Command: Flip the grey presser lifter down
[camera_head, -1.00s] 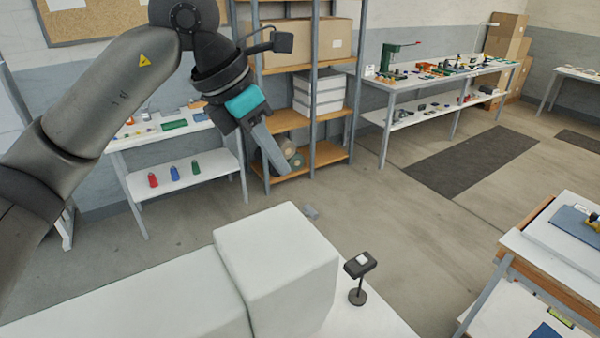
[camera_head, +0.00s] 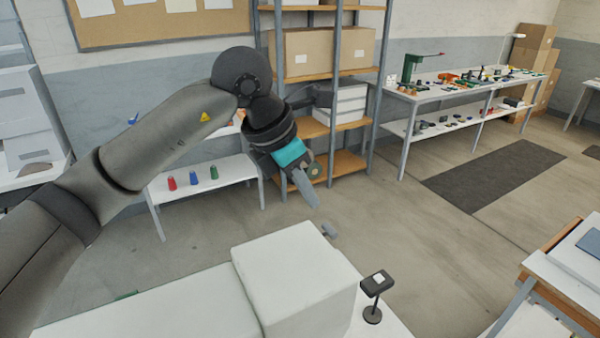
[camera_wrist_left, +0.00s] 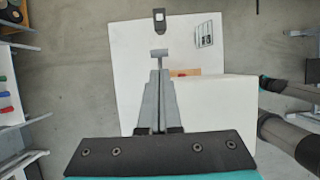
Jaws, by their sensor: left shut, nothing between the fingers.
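A small grey lever-like piece (camera_head: 329,230), which looks like the presser lifter, shows just behind the far right edge of the white block-shaped machine body (camera_head: 295,285). In the left wrist view a grey T-shaped end of it (camera_wrist_left: 159,54) shows just beyond my fingertips. My left gripper (camera_head: 315,203) is shut and empty, pointing down and right. Its tips show a little above and left of the grey piece in the head view. In the wrist view the shut fingers (camera_wrist_left: 159,75) line up with it; I cannot tell whether they touch.
A black stand with a white pad (camera_head: 375,285) stands right of the machine body on the white table. A white table with an orange edge (camera_head: 550,275) is at the right. Shelving (camera_head: 335,165) and a long bench (camera_head: 440,95) stand behind, with open floor between.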

